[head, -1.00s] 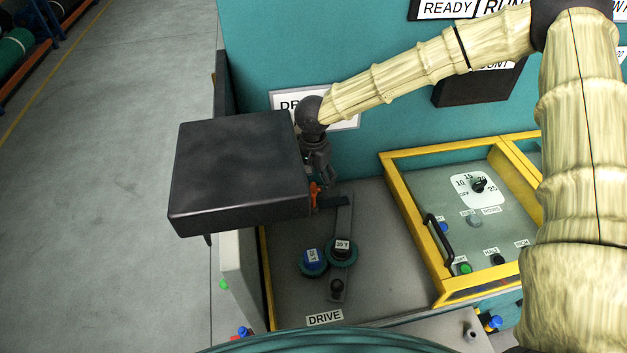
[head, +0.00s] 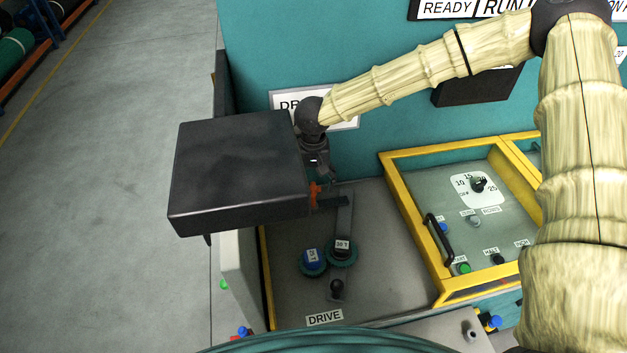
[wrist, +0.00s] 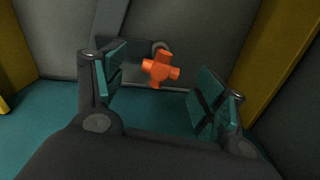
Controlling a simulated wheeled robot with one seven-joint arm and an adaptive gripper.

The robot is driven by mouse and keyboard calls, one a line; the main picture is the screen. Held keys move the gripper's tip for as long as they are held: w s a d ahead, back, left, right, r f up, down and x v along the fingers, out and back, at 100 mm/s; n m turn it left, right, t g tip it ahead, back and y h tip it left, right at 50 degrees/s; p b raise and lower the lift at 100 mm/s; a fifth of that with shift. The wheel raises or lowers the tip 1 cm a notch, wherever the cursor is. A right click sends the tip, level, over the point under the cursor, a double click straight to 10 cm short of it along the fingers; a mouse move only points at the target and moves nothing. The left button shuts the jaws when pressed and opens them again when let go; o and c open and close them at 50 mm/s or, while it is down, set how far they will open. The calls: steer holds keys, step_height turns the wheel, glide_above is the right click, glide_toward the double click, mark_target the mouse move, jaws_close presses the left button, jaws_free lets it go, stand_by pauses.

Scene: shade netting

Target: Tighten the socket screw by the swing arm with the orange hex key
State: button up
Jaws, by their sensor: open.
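The orange hex key (head: 315,194) is at the upper end of the grey swing arm (head: 344,217), beside a short dark bar. In the wrist view, the key (wrist: 160,69) shows as an orange cross-shaped head, in front of a small round grey part. My gripper (head: 322,175) is just above the key in the head view. In the wrist view, my gripper (wrist: 157,92) is open, with its teal pads on either side of the key's line and a gap to each. The key appears beyond the fingertips, not held. The socket screw itself cannot be made out.
A large dark box (head: 240,170) stands close left of my gripper and the key. A yellow-framed control panel (head: 470,225) is to the right. A teal wall rises behind.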

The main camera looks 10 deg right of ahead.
steer(key=shift+f, duration=1.2)
steer(key=c, duration=1.6)
steer(key=shift+m, duration=3.2)
